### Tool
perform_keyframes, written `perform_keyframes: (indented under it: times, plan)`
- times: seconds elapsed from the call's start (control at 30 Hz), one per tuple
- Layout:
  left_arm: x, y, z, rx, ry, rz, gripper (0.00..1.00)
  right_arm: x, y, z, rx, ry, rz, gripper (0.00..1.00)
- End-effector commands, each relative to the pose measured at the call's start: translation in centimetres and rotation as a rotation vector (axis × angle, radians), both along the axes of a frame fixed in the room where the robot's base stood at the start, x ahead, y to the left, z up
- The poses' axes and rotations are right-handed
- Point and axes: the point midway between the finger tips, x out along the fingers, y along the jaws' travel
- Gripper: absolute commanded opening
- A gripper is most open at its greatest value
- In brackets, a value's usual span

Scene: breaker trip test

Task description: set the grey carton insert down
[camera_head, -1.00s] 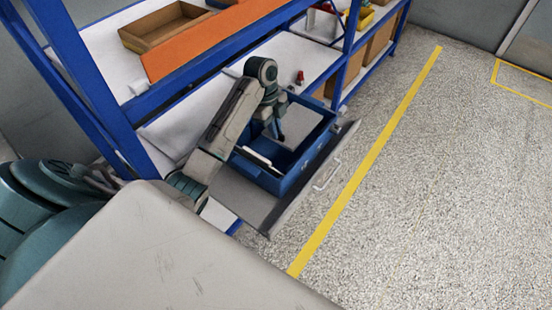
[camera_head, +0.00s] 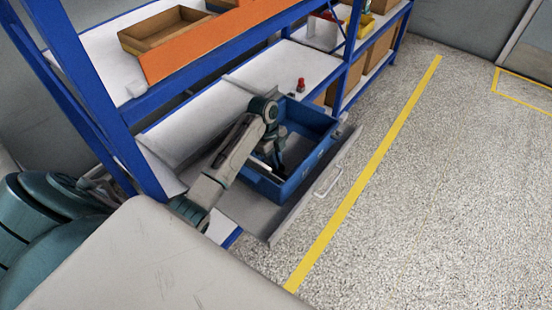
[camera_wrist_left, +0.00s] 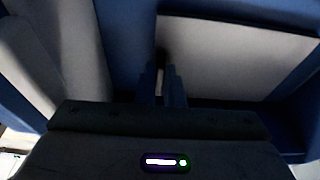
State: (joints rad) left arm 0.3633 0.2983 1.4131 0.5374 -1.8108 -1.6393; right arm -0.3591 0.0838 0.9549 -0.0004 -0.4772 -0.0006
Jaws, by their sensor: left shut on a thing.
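My left gripper (camera_head: 279,167) reaches down inside the blue bin (camera_head: 292,187), which sits in the pulled-out grey drawer (camera_head: 247,208). In the left wrist view the gripper's fingers (camera_wrist_left: 166,86) are close together, shut on the edge of the grey carton insert (camera_wrist_left: 232,55), a flat grey panel with blue bin walls around it. In the head view the insert is mostly hidden by my arm and the bin, so I cannot tell whether it touches the bin floor. My right gripper is not in view.
A white drawer handle (camera_head: 327,181) sticks out at the front. A red button (camera_head: 301,84) stands on the white shelf behind the bin. Blue rack posts (camera_head: 350,55) rise nearby. A brown tray (camera_head: 165,32) is on the upper shelf. The floor right of the yellow line (camera_head: 370,155) is clear.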

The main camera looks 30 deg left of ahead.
Motion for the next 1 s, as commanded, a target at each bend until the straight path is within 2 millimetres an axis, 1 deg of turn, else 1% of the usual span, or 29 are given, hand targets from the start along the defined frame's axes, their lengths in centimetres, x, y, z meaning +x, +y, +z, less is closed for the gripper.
perform_keyframes:
  times: [0.3,0.33,0.37,0.4,0.43,0.77,0.87,0.97,1.0]
  plan:
    - [0.0,0.0,-0.2,0.000,-0.001,0.000,0.00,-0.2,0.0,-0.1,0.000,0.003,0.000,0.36]
    - [0.0,0.0,-0.2,0.000,-0.001,0.000,0.12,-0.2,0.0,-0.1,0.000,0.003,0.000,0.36]
    - [0.1,0.0,-0.2,0.000,-0.002,0.000,0.18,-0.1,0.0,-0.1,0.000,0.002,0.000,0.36]
    - [0.1,0.0,-0.2,0.000,-0.002,0.000,0.26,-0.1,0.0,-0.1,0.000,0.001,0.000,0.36]
    - [0.1,0.0,-0.2,0.000,-0.001,0.000,0.30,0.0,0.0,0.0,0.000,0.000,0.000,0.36]
    - [0.1,0.0,0.1,0.001,-0.002,0.000,0.30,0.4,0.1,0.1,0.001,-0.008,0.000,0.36]
    - [0.1,0.3,1.0,0.001,-0.003,0.001,0.30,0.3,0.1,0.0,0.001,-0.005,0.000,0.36]
    - [0.2,0.8,2.7,0.003,-0.005,0.000,0.30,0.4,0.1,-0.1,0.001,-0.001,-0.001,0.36]
    - [0.3,1.0,3.6,0.002,-0.007,0.000,0.30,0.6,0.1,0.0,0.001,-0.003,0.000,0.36]
